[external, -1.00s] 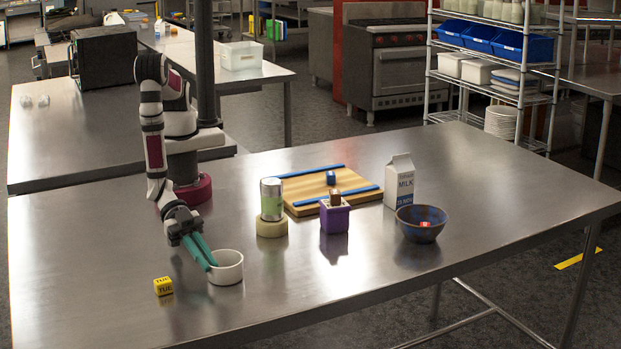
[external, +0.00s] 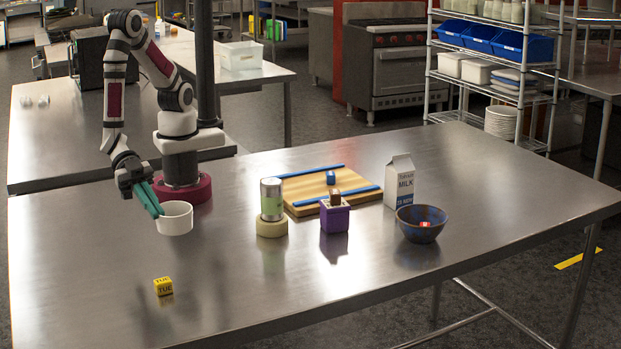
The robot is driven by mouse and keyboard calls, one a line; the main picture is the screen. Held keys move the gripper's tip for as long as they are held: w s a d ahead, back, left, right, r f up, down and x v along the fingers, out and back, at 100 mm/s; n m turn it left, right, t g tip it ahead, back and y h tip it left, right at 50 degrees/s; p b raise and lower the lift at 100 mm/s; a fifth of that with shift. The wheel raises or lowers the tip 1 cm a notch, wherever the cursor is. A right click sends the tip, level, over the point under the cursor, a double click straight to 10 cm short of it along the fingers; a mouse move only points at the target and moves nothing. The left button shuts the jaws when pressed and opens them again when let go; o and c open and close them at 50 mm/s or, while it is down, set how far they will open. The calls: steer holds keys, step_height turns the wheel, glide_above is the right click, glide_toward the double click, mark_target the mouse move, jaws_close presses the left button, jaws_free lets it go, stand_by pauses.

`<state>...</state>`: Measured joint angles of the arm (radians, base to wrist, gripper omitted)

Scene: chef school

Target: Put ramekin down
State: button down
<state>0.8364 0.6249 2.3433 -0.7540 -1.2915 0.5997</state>
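The white ramekin (external: 177,219) is upright close in front of my base, at the left part of the steel table. My gripper (external: 158,211), with long teal fingers, comes down at a slant to the ramekin's left rim. The fingers look closed together on that rim, with one finger hidden by the wall or the other finger. I cannot tell whether the ramekin's bottom touches the table or hangs slightly above it.
A yellow TUE cube (external: 163,286) lies in front. To the right are a can on a tape roll (external: 271,228), a purple box (external: 335,219), a cutting board (external: 303,204), a milk carton (external: 399,182) and a blue bowl (external: 421,232). The table's (external: 235,290) front middle is clear.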

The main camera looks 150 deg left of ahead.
steer(key=w+a+n+g+y, duration=0.2)
steer(key=w+a+n+y, duration=0.15)
steer(key=w+a, duration=0.6)
steer(key=w+a+n+g+y, duration=0.2)
steer(key=w+a+n+y, duration=0.15)
steer(key=a, duration=1.15)
steer(key=w+a+f, duration=0.1)
steer(key=a+f, duration=0.1)
steer(key=a, duration=0.2)
steer(key=a+f, duration=0.2)
steer(key=a, duration=0.2)
steer(key=w+a+f, duration=0.1)
steer(key=a+f, duration=0.1)
steer(key=a, duration=0.1)
steer(key=shift+w+a, duration=0.3)
steer(key=shift+a, duration=0.1)
step_height(320, 180, down, 4)
steer(key=shift+a+f, duration=0.1)
steer(key=shift+a, duration=0.05)
steer(key=shift+f, duration=0.15)
steer(key=c, duration=1.1)
jaws_free()
steer(key=shift+o, duration=0.2)
